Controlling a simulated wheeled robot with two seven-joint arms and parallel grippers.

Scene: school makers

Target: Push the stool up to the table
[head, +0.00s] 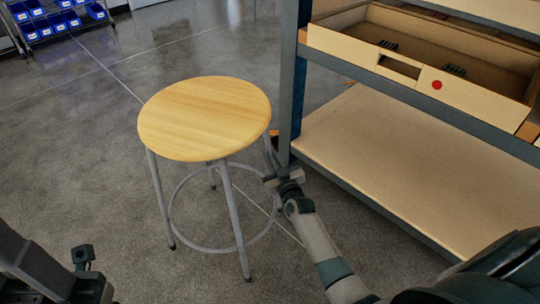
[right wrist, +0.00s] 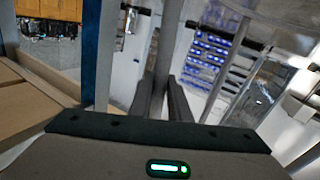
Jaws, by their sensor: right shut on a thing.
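The stool (head: 205,118) has a round light-wood seat and grey metal legs with a foot ring. It stands upright on the floor in the middle of the head view, left of the table. The table (head: 430,87) is a wooden workbench with a blue-grey frame, at the right. My right gripper (head: 281,177) is shut on the stool's right-hand leg, below the seat and close to the table's corner post. In the right wrist view, the stool leg (right wrist: 163,50) runs up between the fingers. My left gripper (head: 84,258) is at the lower left, away from the stool; its jaw opening is unclear.
The table's corner post (head: 291,75) stands just right of the stool. A lower shelf (head: 385,165) and a tray-like drawer (head: 440,80) fill the right side. A rack of blue bins (head: 62,22) is far left. The floor left of the stool is clear.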

